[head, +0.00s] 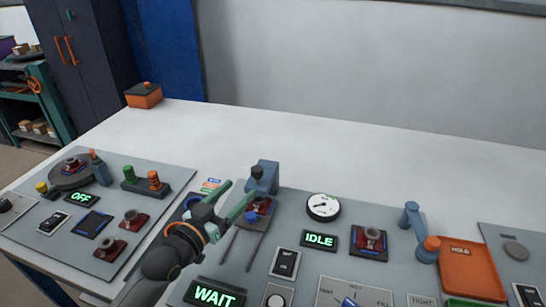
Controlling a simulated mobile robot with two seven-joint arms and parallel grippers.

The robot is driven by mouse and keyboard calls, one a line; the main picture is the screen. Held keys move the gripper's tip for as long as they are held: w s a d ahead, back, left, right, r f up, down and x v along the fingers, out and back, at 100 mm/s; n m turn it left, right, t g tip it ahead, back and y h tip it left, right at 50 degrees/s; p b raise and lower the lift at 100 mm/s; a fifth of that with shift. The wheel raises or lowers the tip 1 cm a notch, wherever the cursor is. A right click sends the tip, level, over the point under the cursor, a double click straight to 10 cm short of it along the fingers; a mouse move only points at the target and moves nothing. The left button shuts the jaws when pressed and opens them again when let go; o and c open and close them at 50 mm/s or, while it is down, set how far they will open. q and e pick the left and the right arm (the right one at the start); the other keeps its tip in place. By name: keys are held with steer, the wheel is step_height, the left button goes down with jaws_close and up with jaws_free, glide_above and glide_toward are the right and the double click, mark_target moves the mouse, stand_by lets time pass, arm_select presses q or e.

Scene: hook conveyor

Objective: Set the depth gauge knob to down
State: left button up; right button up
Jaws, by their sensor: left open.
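My left gripper (238,191) comes in from the lower left. Its green fingers are apart, with nothing seen between them. It is over the middle panel (308,228), close to a blue post with a dark knob on top (257,172); I cannot tell if they touch. A round white dial with a dark pointer (323,206) lies to the right of the gripper. A blue knob (349,302) at the bottom edge is partly cut off, beside the word FILL. No readable label tells which part is the depth gauge knob. My right gripper is out of view.
Lit signs read IDLE (319,240), WAIT (215,294) and OFF (85,199). A blue lever with an orange end (431,243) and an orange HOLD tray (470,268) stand at the right. An orange box (144,94) sits at the back left.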

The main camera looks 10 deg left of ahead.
mark_target(265, 177)
arm_select(q)
steer(key=x, duration=1.2)
steer(key=shift+w, duration=0.1)
jaws_close()
stand_by(1.2)
